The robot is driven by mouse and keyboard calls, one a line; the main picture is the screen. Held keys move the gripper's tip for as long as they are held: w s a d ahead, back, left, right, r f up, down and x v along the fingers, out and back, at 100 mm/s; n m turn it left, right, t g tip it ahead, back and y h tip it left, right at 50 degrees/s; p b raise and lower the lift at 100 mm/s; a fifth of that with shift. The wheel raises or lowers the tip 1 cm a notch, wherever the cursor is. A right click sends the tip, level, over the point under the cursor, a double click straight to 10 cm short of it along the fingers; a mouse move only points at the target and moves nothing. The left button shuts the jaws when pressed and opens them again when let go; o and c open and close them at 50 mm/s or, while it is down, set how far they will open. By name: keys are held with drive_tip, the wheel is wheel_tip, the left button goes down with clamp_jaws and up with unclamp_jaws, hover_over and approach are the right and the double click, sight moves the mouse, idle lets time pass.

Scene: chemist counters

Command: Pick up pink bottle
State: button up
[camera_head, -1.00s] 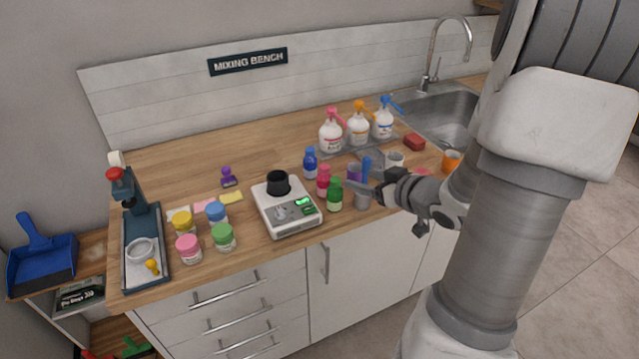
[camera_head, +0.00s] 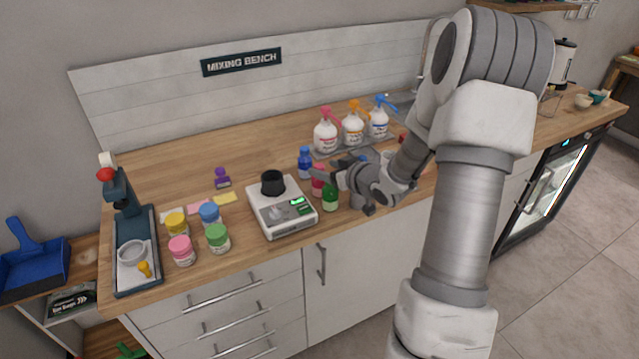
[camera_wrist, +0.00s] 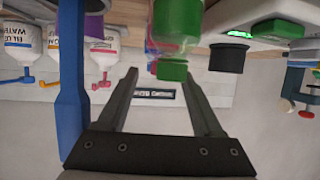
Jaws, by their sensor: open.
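Nothing is held.
The scale (camera_head: 283,212) with its black cup is close left. Spray bottles (camera_head: 352,128) stand on a tray behind. In the wrist view, a blue handle (camera_wrist: 72,80) rises close beside the left finger, near a purple container (camera_wrist: 93,27). Lidded jars (camera_head: 217,237) stand farther left.

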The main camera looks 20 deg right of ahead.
sight(323, 168)
drive_tip(key=x, duration=0.3)
drive_tip(key=shift+w+a+f, duration=0.1)
drive_tip(key=shift+w+f, duration=0.1)
drive_tip(key=shift+w, duration=0.05)
clamp_jaws()
